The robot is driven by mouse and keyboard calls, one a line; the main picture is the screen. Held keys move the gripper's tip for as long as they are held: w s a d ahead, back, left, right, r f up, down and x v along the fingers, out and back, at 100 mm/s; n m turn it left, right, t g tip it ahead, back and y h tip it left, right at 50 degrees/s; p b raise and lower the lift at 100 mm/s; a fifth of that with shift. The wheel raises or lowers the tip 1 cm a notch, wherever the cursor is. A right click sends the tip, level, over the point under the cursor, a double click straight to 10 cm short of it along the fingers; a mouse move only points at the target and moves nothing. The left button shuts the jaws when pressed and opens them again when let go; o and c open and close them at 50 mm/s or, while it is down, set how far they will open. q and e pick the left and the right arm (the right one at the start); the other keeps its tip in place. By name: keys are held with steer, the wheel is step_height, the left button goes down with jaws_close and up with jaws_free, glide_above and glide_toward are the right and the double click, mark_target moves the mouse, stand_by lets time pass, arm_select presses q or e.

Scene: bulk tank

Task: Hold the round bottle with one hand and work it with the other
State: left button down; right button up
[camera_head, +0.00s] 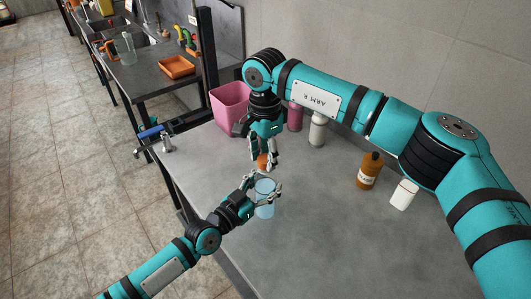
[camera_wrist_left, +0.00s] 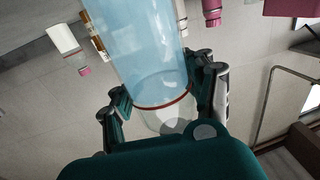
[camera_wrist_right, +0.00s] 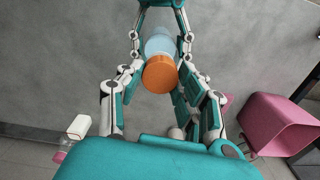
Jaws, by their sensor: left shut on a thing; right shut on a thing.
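The round bottle (camera_head: 265,200) is light blue and see-through, and it stands above the grey table near its left edge. My left gripper (camera_head: 263,190) is shut around its body; in the left wrist view the bottle (camera_wrist_left: 135,40) lies between the fingers (camera_wrist_left: 163,95). An orange cap (camera_head: 263,160) is above the bottle. My right gripper (camera_head: 270,160) points down from above and is shut on this cap. In the right wrist view the cap (camera_wrist_right: 160,74) sits between the fingers, in line with the bottle (camera_wrist_right: 159,44). I cannot tell whether cap and bottle touch.
A pink bin (camera_head: 230,104) stands at the table's back left. A brown bottle (camera_head: 369,171) and a white container (camera_head: 404,195) are to the right. The table's front middle is clear.

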steer(key=shift+f, duration=0.55)
stand_by(0.4)
steer(key=m, duration=0.6)
steer(key=shift+m, duration=0.3)
steer(key=m, duration=0.4)
steer(key=shift+m, duration=0.4)
steer(key=m, duration=2.4)
steer(key=shift+w, duration=0.1)
steer(key=o, duration=0.7)
steer(key=shift+f, duration=0.1)
